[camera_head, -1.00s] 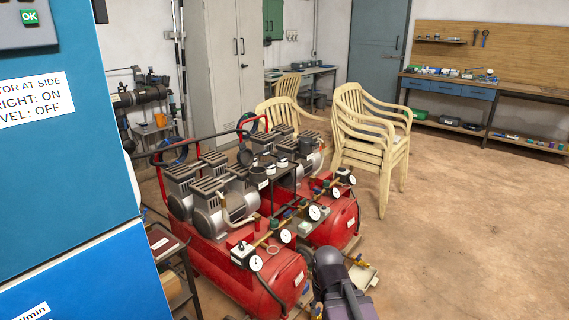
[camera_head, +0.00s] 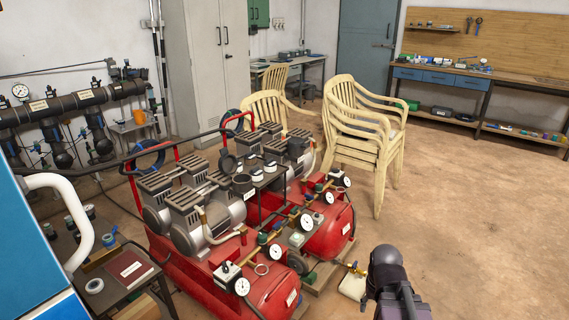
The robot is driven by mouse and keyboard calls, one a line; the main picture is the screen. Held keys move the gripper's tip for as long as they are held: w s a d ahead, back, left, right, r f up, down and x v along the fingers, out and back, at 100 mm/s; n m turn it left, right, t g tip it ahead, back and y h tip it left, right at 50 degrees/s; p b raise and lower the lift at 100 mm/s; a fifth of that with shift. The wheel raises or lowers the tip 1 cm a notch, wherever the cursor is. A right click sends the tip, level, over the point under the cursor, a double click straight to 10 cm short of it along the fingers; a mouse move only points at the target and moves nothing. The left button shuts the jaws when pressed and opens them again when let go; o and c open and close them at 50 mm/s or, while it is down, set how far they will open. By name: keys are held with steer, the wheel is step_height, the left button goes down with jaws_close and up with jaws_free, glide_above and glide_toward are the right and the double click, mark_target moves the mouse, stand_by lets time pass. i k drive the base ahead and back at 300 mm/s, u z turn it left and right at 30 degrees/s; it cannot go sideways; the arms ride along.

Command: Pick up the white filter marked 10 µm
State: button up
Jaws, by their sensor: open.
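I cannot make out a white filter with a readable 10 µm mark. Several small round items, some white and dark, stand on a narrow dark stand (camera_head: 272,183) among the red compressors; one of them is a white-topped item (camera_head: 270,166), too small to read. A white ring-shaped item (camera_head: 94,285) lies on the dark side table at the lower left. A dark rounded part of my arm shows at the bottom right of centre, over the floor. My gripper's fingers are not in the picture.
Two red compressors (camera_head: 325,235) with gauges fill the middle. A blue cabinet (camera_head: 38,270) with a white pipe is close at left, beside a dark table (camera_head: 125,297). A black pipe manifold (camera_head: 70,103) is on the left wall. Stacked chairs (camera_head: 358,135) stand behind. The floor at right is clear.

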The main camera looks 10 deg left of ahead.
mark_target(269, 166)
steer(key=z, duration=0.15)
steer(key=i, duration=1.15)
steer(key=u, duration=0.45)
